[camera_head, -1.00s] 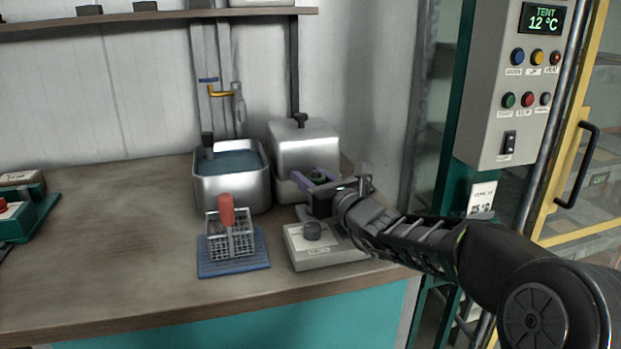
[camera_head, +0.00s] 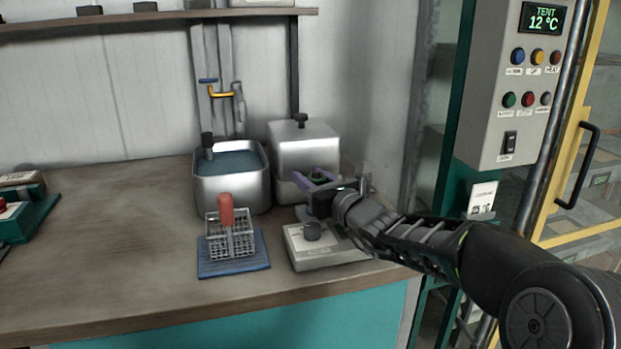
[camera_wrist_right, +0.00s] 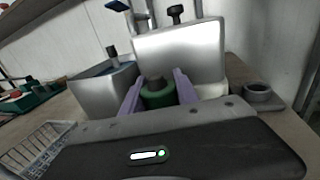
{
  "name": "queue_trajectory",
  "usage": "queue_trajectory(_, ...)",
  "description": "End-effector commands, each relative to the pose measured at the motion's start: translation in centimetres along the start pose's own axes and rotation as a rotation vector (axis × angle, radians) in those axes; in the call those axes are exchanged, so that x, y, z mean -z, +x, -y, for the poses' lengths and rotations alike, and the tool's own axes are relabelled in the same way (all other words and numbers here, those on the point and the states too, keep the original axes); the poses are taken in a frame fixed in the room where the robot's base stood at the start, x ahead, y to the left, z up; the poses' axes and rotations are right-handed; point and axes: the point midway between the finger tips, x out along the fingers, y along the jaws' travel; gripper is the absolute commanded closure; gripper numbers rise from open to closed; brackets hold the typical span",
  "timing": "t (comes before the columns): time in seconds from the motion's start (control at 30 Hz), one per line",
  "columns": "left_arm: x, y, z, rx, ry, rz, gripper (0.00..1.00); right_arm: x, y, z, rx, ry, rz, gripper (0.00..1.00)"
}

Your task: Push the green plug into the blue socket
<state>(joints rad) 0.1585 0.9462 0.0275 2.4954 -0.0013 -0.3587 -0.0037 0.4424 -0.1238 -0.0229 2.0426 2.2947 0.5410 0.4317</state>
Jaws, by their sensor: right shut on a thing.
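The green plug (camera_wrist_right: 157,95) is a short, dark green cylinder with a dark brown top. It sits between the two purple fingers of my right gripper (camera_wrist_right: 159,90) in the right wrist view. In the head view the right gripper (camera_head: 319,181) is in front of the metal box, shut on the green plug (camera_head: 320,177), above the back of the grey device. I cannot make out a blue socket for certain in either view. A small blue part (camera_head: 208,80) shows on the wall pipes, above the water bath. My left gripper is not in view.
A lidded metal box (camera_head: 303,144) and a water bath (camera_head: 231,190) stand behind. A grey device (camera_head: 328,255) with a knob is below my right arm. A wire rack (camera_head: 231,246) with a red-handled item is on a blue mat (camera_head: 268,254). The left worktop is mostly clear.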

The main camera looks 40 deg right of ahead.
Motion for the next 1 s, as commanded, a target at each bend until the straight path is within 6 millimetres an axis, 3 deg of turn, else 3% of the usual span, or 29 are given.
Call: queue_trajectory(1.0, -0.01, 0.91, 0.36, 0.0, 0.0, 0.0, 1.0, 0.03, 0.0, -0.01, 0.0, -0.001, 0.002, 1.0)
